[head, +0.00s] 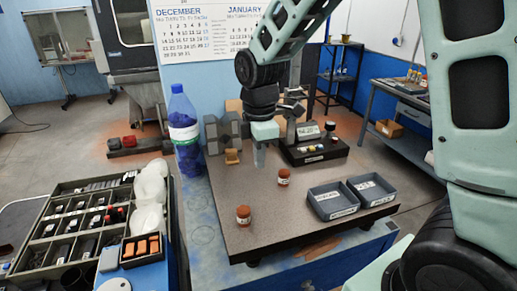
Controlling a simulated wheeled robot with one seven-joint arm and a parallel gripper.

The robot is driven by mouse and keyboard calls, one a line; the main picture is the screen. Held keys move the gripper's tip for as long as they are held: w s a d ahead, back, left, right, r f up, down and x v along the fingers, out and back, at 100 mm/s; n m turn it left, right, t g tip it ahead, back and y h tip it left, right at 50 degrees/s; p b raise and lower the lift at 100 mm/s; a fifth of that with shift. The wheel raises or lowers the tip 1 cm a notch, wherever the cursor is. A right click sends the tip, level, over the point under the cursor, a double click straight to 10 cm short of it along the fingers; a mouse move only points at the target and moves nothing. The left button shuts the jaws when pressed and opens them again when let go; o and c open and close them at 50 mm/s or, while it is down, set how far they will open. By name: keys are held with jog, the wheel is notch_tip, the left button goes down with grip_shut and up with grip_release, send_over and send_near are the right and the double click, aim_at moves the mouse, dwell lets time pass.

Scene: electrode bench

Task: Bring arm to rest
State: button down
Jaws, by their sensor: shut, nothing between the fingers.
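My gripper (260,157) points down above the back part of the dark stone bench plate (225,205). Its fingers are together and hold nothing. My arm reaches in from the right and bends down from the top of the picture to the gripper. The gripper is apart from the small orange-brown jar (284,177) in front of it to the right. A second such jar (243,215) stands near the plate's left front edge.
Two grey trays (347,212) sit at the plate's right. A black instrument base (318,157) stands behind, and grey blocks (214,138) are at the back left. A blue-capped bottle (185,135) stands beside the plate. A compartment tray (62,240) is at far left.

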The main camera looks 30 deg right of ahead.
jog(key=s+a+f+m+b, duration=0.1)
jog(key=s+a+m, duration=0.3)
jog(key=s, duration=0.7)
jog(key=s+a+f+m+b, duration=0.1)
jog(key=s+a+m+b, duration=0.1)
jog(key=s+a, duration=0.6)
jog(key=s+m, duration=0.1)
jog(key=s, duration=0.2)
jog(key=shift+s+a+f+m+y, duration=0.25)
jog(key=shift+a+f+m+y, duration=0.05)
jog(key=shift+a+m, duration=0.1)
